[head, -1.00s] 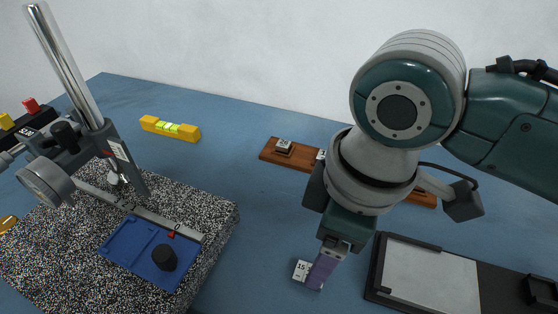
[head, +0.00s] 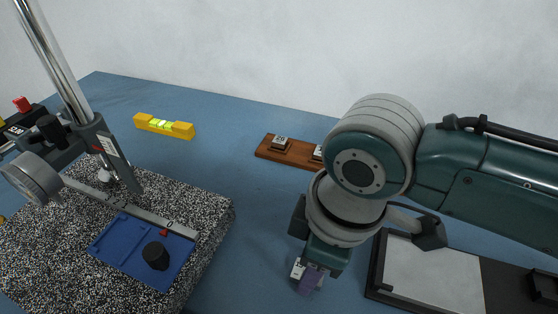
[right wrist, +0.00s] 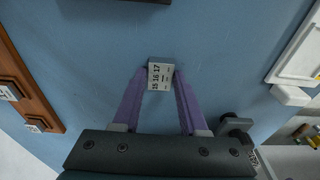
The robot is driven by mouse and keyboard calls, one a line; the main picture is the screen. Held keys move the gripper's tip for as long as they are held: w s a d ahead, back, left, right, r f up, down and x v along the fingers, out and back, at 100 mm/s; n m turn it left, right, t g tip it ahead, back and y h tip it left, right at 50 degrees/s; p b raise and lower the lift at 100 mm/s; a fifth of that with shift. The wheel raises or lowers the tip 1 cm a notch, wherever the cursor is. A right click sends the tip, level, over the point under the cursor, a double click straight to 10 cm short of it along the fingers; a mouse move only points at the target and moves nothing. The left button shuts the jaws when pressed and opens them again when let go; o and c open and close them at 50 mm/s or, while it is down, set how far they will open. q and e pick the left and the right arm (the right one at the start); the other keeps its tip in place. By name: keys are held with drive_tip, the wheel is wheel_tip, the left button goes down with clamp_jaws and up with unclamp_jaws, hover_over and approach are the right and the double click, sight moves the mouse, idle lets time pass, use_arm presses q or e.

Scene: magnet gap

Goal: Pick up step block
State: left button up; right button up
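The step block is a small pale block marked with 15, 16 and 17 (right wrist: 160,76). It also shows in the head view (head: 297,268), at the blue table's front middle, partly covered by my right gripper. My right gripper (head: 311,281) points down at it. In the right wrist view, the purple fingertips of this gripper (right wrist: 161,75) stand on either side of the block, very close to its sides. I cannot tell whether they press on it. My left gripper is not in view.
A speckled granite plate (head: 215,207) with a metal stand and blue tray (head: 120,249) is at left. A yellow level (head: 164,126) lies behind. A wooden board (head: 266,150) with small blocks is at the back middle. A dark-framed pale panel (head: 430,272) lies at right.

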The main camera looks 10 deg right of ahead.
clamp_jaws()
idle(0.4)
